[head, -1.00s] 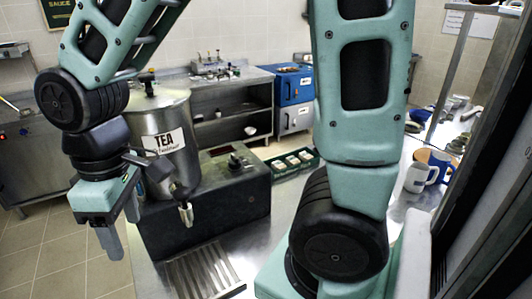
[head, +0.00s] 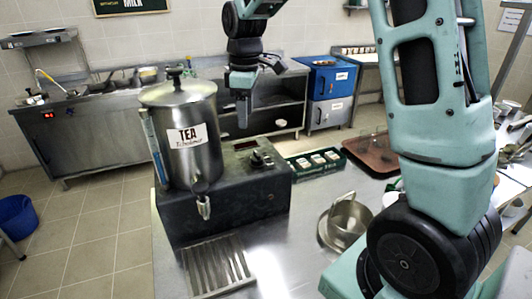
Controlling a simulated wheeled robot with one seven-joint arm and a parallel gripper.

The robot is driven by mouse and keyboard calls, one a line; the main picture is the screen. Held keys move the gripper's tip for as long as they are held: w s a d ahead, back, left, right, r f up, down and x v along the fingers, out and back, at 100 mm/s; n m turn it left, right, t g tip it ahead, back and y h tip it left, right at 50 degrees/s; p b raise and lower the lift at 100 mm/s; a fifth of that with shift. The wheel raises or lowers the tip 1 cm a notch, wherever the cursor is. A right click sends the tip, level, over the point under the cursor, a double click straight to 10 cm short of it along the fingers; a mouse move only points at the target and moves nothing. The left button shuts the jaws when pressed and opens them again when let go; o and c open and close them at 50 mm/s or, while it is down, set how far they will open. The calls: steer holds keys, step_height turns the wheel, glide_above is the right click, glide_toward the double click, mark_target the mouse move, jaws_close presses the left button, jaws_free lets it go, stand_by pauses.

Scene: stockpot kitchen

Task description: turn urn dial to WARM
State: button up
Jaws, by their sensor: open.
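The steel tea urn (head: 205,150) stands on a dark base box (head: 215,205), with a tap at its front and a TEA label. The black dial (head: 257,157) sits on the right part of the base box, next to a small red light; its setting is too small to read. My gripper (head: 243,118) points down behind and above the dial in the picture, apart from it. It is open and empty; one finger shows clearly and the other is mostly hidden behind it.
A slatted drip tray (head: 215,268) lies before the urn. My arm covers part of the counter's right side.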

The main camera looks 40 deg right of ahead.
steer(key=r+n, duration=0.1)
glide_above(257, 153)
step_height(257, 153, down, 17)
steer(key=p, duration=0.4)
steer(key=c, duration=1)
